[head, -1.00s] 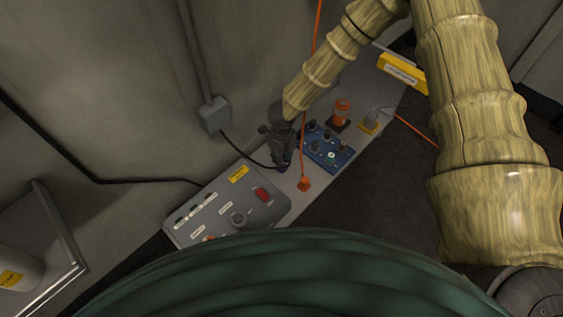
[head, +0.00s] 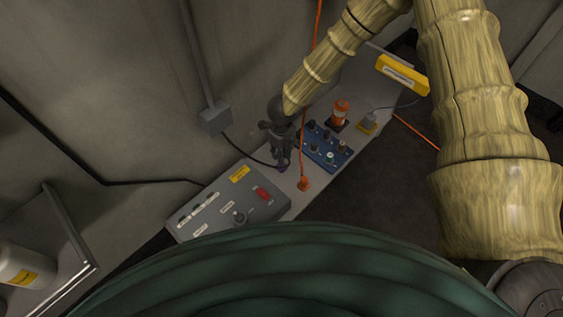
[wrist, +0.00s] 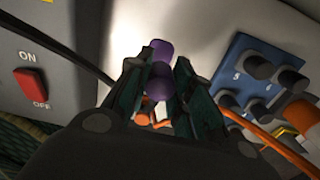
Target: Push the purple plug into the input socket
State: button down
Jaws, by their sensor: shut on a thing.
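The purple plug (wrist: 158,80) is held between the two fingers of my gripper (wrist: 157,95) in the wrist view. A second purple piece (wrist: 160,49) shows just beyond it; I cannot tell whether it is part of the plug. In the head view my gripper (head: 281,158) points down at the bench, between the grey switch box and the blue panel, with a little purple at its tips. I cannot make out the input socket in either view. The grey box (head: 261,211) stands left of the gripper, and its red ON/OFF switch (wrist: 30,88) shows in the wrist view.
A blue knob panel (head: 325,157) stands right of the gripper. An orange cable ends at an orange plug (head: 304,184) close by. A black cable (head: 240,151) runs from the wall box (head: 215,118) towards the gripper. An orange-and-black object (head: 340,112) stands farther back.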

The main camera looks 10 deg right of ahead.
aim_at(212, 242)
jog(key=shift+a, duration=0.1)
jog(key=s+a+r+n, duration=0.1)
jog(key=s+a+n, duration=0.1)
jog(key=a, duration=0.3)
jog(key=s+a+r+n, duration=0.1)
jog(key=s+a+r, duration=0.1)
jog(key=s+a, duration=0.3)
jog(key=s+a+r+n, duration=0.2)
jog(key=s+a, duration=0.2)
jog(key=a, duration=0.2)
jog(key=shift+a+r+n, duration=0.1)
jog(key=shift+a+n, duration=0.05)
jog(key=shift+n, duration=0.15)
jog(key=s+a+r+n, duration=0.1)
jog(key=s+a+n, duration=0.1)
jog(key=s, duration=0.3)
jog(key=s+a+r+n, duration=0.2)
jog(key=s+a, duration=0.3)
jog(key=s+a+r+n, duration=0.2)
jog(key=s+a, duration=0.1)
jog(key=s, duration=0.2)
jog(key=shift+s+a, duration=0.2)
jog(key=shift+f, duration=2.9)
jog(key=shift+p, duration=1.8)
jog(key=shift+f+p, duration=0.4)
jog(key=shift+f, duration=0.05)
